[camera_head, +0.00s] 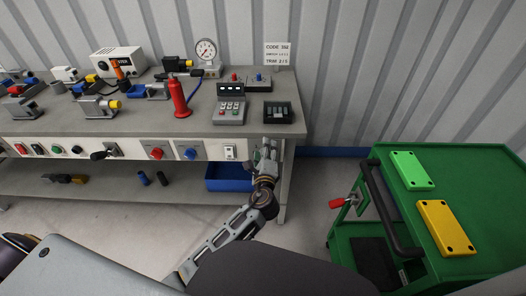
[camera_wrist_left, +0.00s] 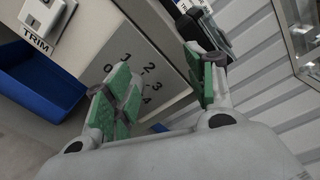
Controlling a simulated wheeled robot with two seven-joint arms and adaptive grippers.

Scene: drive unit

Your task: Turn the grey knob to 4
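A pale plate (camera_wrist_left: 168,62) with the numbers 0 to 4 set around in an arc shows in the left wrist view. The grey knob cannot be made out there; the near finger covers the area inside the numbers. My left gripper (camera_wrist_left: 160,74) is open, with its green-padded fingers apart in front of this plate. In the head view, my left gripper (camera_head: 267,150) is at the right end of the bench's front panel and hides what lies behind it. My right gripper is not in view.
A switch marked TRIM (camera_head: 230,152) sits left of the gripper, above a blue bin (camera_head: 226,184). Red (camera_head: 157,153) and blue (camera_head: 191,153) knobs are farther left. The bench top (camera_head: 150,127) holds several devices. A green cart (camera_head: 480,175) stands right, with floor between.

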